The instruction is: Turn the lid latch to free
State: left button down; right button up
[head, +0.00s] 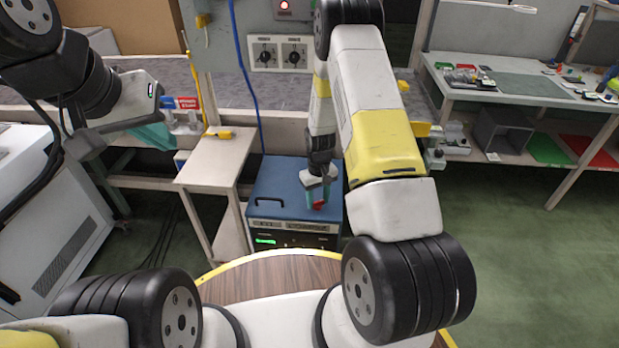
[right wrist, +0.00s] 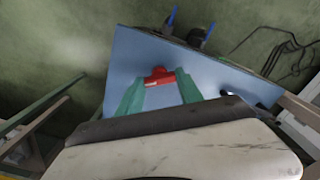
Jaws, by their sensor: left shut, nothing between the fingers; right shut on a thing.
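A blue box (head: 272,180) with a flat lid stands on the floor side of the bench, with a dark front panel and a lit green display. The red lid latch (head: 318,205) is near the lid's right front part. My right gripper (head: 317,196) points down over the lid and is shut on the latch. In the right wrist view the latch (right wrist: 158,74) shows red between the green fingertips (right wrist: 158,88), which partly hide it. My left gripper (head: 152,136) is shut and empty at the left, well away from the box.
A black handle (head: 268,202) lies on the lid's left. A small wooden table (head: 215,160) stands left of the box. Behind is a wall panel with two knobs (head: 279,53) and a hanging blue cable. A cluttered bench (head: 510,85) stands at right, with open green floor before it.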

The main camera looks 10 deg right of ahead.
aim_at(318, 202)
jog(key=m, duration=0.6)
jog(key=shift+m, duration=0.3)
dwell(0.4)
jog(key=o, duration=1.4)
jog(key=shift+r, duration=0.1)
notch_tip(318, 202, up, 8)
jog(key=shift+f, duration=0.15)
